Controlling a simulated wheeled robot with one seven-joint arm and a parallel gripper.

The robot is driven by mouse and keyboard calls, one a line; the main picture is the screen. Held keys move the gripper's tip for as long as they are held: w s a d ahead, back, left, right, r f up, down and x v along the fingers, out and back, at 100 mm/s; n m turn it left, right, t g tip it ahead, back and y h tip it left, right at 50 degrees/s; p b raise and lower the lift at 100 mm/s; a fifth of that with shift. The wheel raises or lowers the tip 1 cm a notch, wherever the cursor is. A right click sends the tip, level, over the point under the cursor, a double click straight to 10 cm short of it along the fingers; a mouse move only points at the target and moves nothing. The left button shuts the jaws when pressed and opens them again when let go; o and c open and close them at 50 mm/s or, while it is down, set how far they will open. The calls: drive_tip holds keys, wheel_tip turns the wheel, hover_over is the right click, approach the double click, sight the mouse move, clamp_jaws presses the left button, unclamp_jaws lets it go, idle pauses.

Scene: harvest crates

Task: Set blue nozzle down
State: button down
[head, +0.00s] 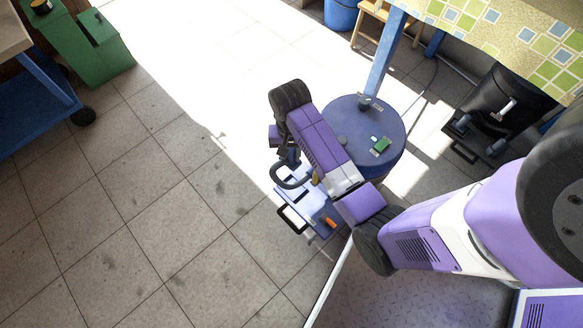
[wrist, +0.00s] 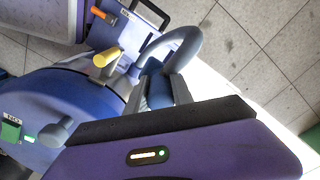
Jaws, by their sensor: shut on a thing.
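My gripper (wrist: 155,92) is shut on the blue nozzle (wrist: 157,88), whose blue body sits between the two fingers in the wrist view. A grey curved piece (wrist: 187,50) rises from the nozzle's far end and bends over. In the head view my gripper (head: 291,158) hangs left of the round blue drum (head: 397,150), and the grey curved piece (head: 284,184) shows below it. The nozzle is held above a light blue platform (head: 312,207); I cannot tell whether it touches anything.
The drum's top carries a green block (head: 381,144) and grey knobs. A yellow knob (wrist: 105,58) stands near the nozzle. An orange piece (head: 330,222) and a black handle (head: 290,219) are at the platform's front. Open tiled floor lies to the left.

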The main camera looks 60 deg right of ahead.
drive_tip(key=shift+s+d+f+m+b, duration=0.1)
drive_tip(key=shift+f+m+b, duration=0.1)
drive_tip(key=shift+f, duration=0.25)
drive_tip(key=shift+s+d+f+m+b, duration=0.1)
drive_tip(key=shift+f+b, duration=0.1)
drive_tip(key=shift+f, duration=0.25)
drive_tip(key=b, duration=0.9)
hover_over(292, 189)
wheel_tip(292, 189, down, 20)
drive_tip(key=shift+d+r, duration=0.1)
drive_tip(key=c, duration=1.1)
unclamp_jaws()
wheel_tip(292, 189, up, 12)
drive_tip(key=p, duration=0.5)
